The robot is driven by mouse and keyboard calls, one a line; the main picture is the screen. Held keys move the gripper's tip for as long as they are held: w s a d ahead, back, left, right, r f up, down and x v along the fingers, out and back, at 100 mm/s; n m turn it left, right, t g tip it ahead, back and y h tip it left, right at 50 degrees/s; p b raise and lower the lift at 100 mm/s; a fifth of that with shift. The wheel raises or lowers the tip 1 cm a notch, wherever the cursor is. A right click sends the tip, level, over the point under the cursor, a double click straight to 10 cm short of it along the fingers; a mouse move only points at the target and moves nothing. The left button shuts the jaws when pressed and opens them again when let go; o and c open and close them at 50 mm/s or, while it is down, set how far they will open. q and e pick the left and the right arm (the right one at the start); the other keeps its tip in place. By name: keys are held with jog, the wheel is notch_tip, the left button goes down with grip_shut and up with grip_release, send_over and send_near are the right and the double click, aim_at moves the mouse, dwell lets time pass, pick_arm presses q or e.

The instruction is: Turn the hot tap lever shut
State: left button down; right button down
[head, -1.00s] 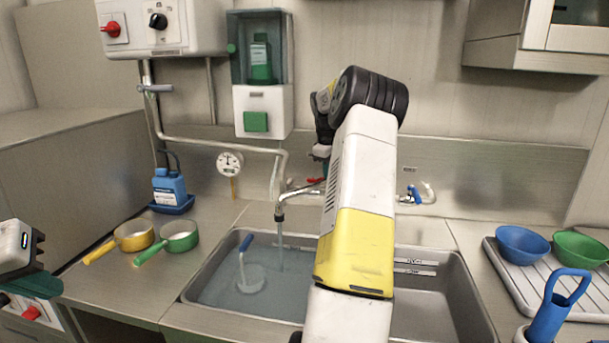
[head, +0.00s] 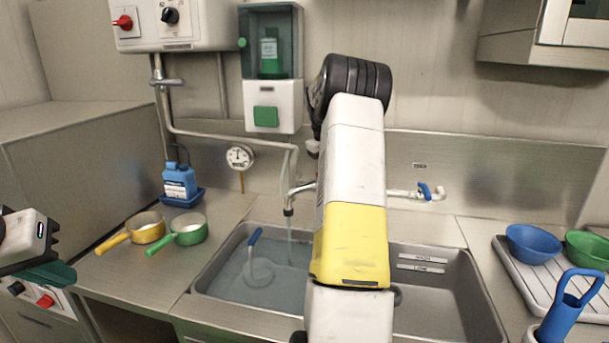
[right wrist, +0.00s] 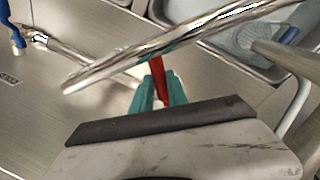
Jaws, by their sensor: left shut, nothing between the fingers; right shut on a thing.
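The red hot tap lever (right wrist: 158,76) shows in the right wrist view between the teal fingers of my right gripper (right wrist: 160,90), which is shut on it. In the head view my right arm hides both the lever and that gripper. The chrome tap spout (head: 289,204) reaches out over the left sink basin, and a thin stream of water falls from it. It crosses the right wrist view as a shiny pipe (right wrist: 150,52). My left gripper (head: 50,273) is at the left edge of the head view, shut and empty, far from the tap.
A blue lever (head: 425,191) sits on the wall pipe to the right. The sink (head: 213,270) has water and a blue-handled strainer (head: 254,240) in its left basin. Yellow (head: 147,229) and green (head: 188,232) pans stand left; blue and green bowls stand right on a tray (head: 510,272).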

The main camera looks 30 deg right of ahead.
jog(key=shift+r, duration=0.1)
jog(key=c, duration=1.3)
grip_release()
notch_tip(320, 180, up, 8)
jog(key=a, duration=0.1)
jog(key=shift+a+f, duration=0.2)
jog(key=shift+a, duration=0.1)
jog(key=shift+w, duration=0.1)
